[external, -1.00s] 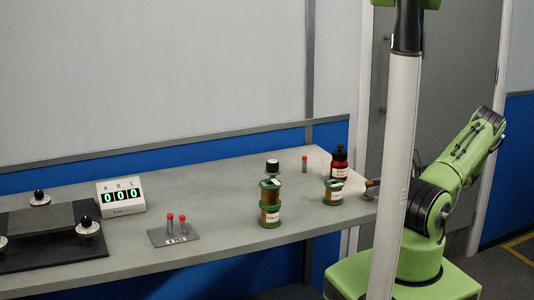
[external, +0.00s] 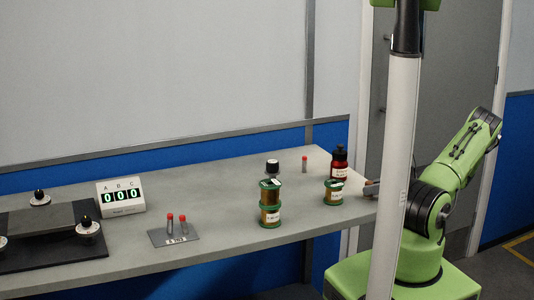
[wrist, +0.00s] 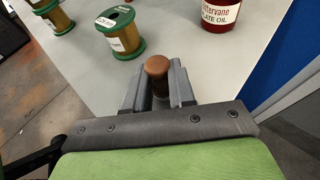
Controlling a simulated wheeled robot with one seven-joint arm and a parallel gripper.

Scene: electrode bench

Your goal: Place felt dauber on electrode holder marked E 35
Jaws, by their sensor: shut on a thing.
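My gripper (wrist: 157,92) is shut on a brown, round-topped peg (wrist: 157,68) that looks like the felt dauber. It stands up between the two grey fingers in the wrist view. In the external view my gripper (external: 371,188) is at the bench's right end, partly hidden by the pale column. A small grey plate (external: 160,239) with two red-tipped pins lies near the bench's front edge, left of the spools. It looks like an electrode holder, but its label is too small to read surely.
Two stacked green-ended spools (external: 270,205) and a single spool (external: 333,193) stand between plate and gripper. A counter display (external: 121,198) reads 000.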

